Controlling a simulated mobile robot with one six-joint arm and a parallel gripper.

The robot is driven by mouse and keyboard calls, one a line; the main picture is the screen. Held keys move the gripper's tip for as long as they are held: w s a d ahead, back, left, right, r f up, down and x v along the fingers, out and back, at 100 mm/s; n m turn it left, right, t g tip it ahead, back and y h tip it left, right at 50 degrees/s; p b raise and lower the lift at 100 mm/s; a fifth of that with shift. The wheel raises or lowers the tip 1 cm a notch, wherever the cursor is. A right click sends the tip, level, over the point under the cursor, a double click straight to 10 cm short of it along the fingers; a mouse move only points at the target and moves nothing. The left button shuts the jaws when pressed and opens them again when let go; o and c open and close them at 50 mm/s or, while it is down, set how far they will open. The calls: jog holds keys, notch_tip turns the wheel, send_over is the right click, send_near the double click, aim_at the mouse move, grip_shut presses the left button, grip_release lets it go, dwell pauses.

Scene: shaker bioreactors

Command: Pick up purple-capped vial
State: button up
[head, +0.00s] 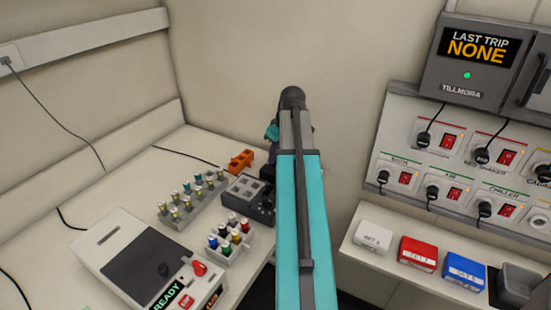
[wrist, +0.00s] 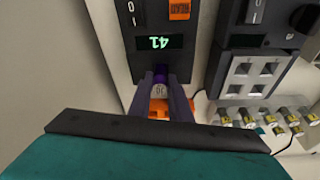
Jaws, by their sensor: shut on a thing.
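In the wrist view, my gripper (wrist: 161,80) has its two dark fingers closed around a small vial (wrist: 158,91) with a pale, marked body. A purple part shows at its far end, between the fingertips. An orange piece (wrist: 155,108) shows behind the fingers; whether it touches the vial is unclear. In the head view, my teal arm covers most of the gripper and the vial.
The bench holds a rack of several vials (head: 177,214), a white rack of coloured caps (head: 213,250), an orange holder (head: 241,159) and a dark four-well block (head: 240,184). A dark device with a green display (wrist: 160,42) stands close beyond the fingers. A shelf with boxes (head: 418,254) is at right.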

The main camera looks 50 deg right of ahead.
jog(key=shift+r+b, duration=0.95)
jog(key=shift+r, duration=3.45)
